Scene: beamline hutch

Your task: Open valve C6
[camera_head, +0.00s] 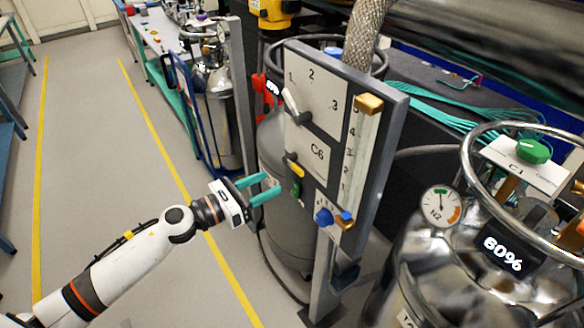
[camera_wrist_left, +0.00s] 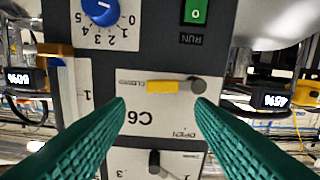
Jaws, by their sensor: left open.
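The C6 valve is a small yellow handle (camera_head: 297,170) on a grey pivot, set on the white C6 plate (camera_head: 318,152) of an upright grey panel. In the left wrist view, which is upside down, the yellow handle (camera_wrist_left: 162,86) runs left from its round pivot (camera_wrist_left: 198,86), pointing to the CLOSED label; the OPEN label is on the plate's other edge. My left gripper (camera_head: 265,187) is open, with green fingers, in front of and left of the panel. In the left wrist view the empty gripper (camera_wrist_left: 161,102) frames the plate, apart from the handle. My right gripper is not in view.
Above C6 sits a selector lever (camera_head: 293,105) marked 1 to 3. Below it are a green switch (camera_head: 296,188) and a blue knob (camera_head: 323,217). A steel dewar with a ring rail (camera_head: 470,160) stands at right. The floor (camera_head: 100,130) at left is clear.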

